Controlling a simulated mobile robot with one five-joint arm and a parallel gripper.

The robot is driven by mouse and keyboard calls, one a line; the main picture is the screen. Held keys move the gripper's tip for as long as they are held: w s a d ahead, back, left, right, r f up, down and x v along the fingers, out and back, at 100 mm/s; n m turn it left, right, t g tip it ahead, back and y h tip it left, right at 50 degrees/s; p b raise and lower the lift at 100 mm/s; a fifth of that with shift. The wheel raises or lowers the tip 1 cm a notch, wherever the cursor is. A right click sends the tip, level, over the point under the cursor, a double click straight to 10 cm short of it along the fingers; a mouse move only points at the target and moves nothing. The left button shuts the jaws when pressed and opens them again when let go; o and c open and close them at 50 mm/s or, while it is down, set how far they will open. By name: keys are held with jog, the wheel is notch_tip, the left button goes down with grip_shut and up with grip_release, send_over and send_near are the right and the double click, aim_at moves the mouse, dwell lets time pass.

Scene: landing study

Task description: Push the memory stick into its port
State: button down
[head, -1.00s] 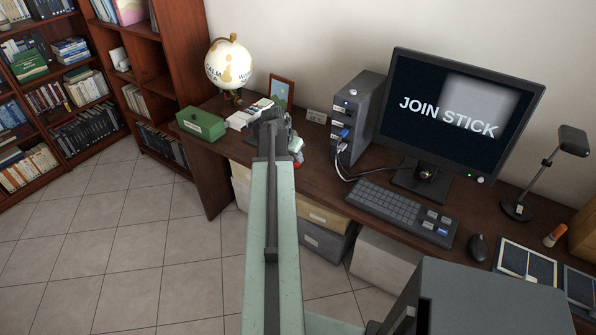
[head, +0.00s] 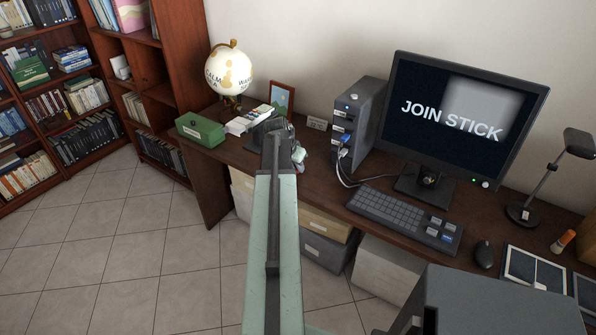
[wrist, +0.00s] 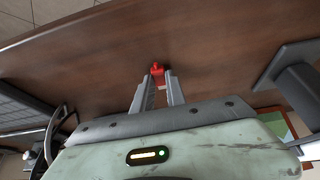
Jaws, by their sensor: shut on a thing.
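The memory stick (wrist: 157,71) is a small red piece at the tips of my gripper (wrist: 158,86) in the wrist view. The two fingers are closed on it, and its far end points out over the brown desk. In the head view my gripper (head: 298,156) is above the desk, left of the computer tower, and the arm partly hides it; I cannot make out the stick there. The stick is apart from the tower.
The monitor (head: 462,120) reads "JOIN STICK". A keyboard (head: 405,217) and mouse (head: 484,250) lie to the right. A green box (head: 200,128), globe (head: 230,70) and picture frame (head: 282,97) stand at the left. Some bare desk lies between my gripper and the tower.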

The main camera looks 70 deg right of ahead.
jog(key=shift+r+p, duration=0.35)
dwell(0.4)
jog(key=shift+r+p, duration=2.5)
jog(key=s+a+r+p, duration=0.1)
jog(key=s+r+p, duration=1.4)
jog(key=r+p, duration=0.3)
jog(key=shift+s+a, duration=0.2)
jog(key=shift+a, duration=0.1)
jog(key=shift+s+d, duration=0.15)
jog(key=shift+d, duration=0.45)
jog(key=shift+s+d, duration=0.15)
jog(key=shift+d, duration=0.4)
